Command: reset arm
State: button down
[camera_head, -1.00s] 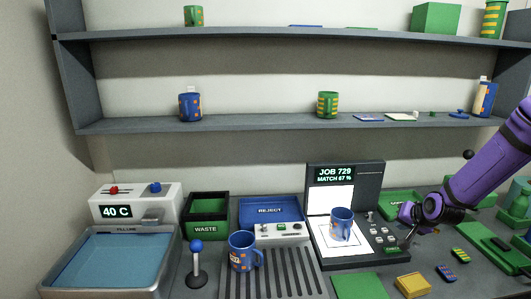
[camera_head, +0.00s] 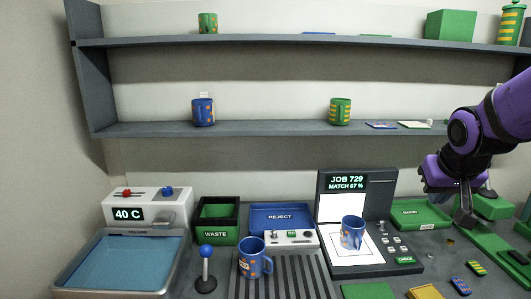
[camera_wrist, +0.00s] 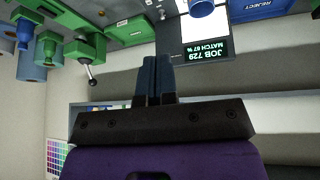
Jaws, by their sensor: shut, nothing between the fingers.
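My purple arm ends in my gripper (camera_wrist: 156,80), which is shut and empty in the wrist view, its two dark fingers side by side. In the head view my gripper (camera_head: 466,218) hangs at the right, above the green trays and apart from everything it could hold. A blue mug with orange marks (camera_head: 353,232) stands on the white pad of the job station (camera_head: 344,182), whose screen reads JOB 729, MATCH 67 %. A second blue mug (camera_head: 254,257) stands on the slatted rack (camera_head: 290,280).
Shelves (camera_head: 270,130) above hold several mugs. Green fixtures (camera_head: 490,240) crowd the right.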

jog(key=s+a+r+n, duration=0.1)
jog(key=s+a+r, duration=0.1)
jog(key=s, duration=0.6)
jog(key=s+a+r+y, duration=0.1)
jog(key=s+r, duration=0.3)
jog(key=s, duration=0.5)
jog(key=shift+a+r+n+y, duration=0.3)
jog(key=shift+a+n, duration=0.1)
jog(key=shift+a, duration=0.35)
